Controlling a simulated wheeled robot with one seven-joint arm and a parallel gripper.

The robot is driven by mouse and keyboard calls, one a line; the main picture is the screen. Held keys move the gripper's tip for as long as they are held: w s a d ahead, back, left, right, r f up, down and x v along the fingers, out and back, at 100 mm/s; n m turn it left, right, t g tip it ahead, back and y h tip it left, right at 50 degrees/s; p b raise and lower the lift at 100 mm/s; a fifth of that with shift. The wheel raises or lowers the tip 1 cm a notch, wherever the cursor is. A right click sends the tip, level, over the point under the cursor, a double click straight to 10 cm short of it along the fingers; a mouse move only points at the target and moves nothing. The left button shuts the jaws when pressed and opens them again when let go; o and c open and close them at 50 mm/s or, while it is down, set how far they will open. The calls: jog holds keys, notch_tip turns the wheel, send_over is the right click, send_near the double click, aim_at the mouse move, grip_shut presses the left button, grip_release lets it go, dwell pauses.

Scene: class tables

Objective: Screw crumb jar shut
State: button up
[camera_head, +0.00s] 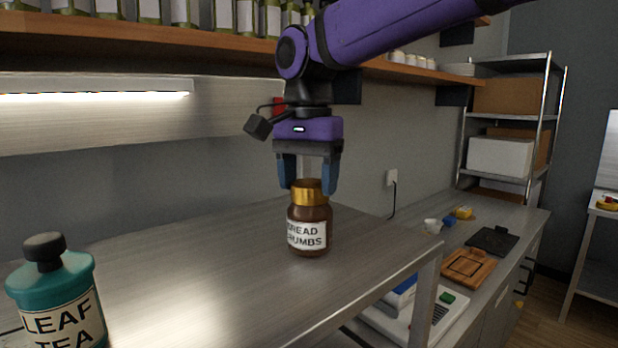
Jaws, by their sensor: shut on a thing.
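The crumb jar (309,233) is a brown jar labelled "BREAD CRUMBS". It stands upright on the metal table near its right end. A gold lid (308,192) sits on top of the jar. My gripper (308,187) points straight down over the jar, with its blue fingers on either side of the lid. It is shut on the lid. How far the lid is turned on the thread cannot be seen.
A teal "LEAF TEA" jar (56,295) with a black knob stands at the front left. The metal table (190,250) is clear between the jars. A wooden shelf (150,40) with bottles runs above. A lower counter at right holds a wooden board (468,267), a cup and a scale.

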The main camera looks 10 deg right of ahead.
jog(key=shift+m, duration=0.8)
jog(key=m, duration=0.4)
jog(key=shift+w+a, duration=0.1)
jog(key=shift+w, duration=0.05)
jog(key=shift+m, duration=0.3)
jog(key=m, duration=0.4)
jog(key=shift+w+m, duration=0.1)
jog(key=shift+m, duration=0.2)
jog(key=o, duration=0.9)
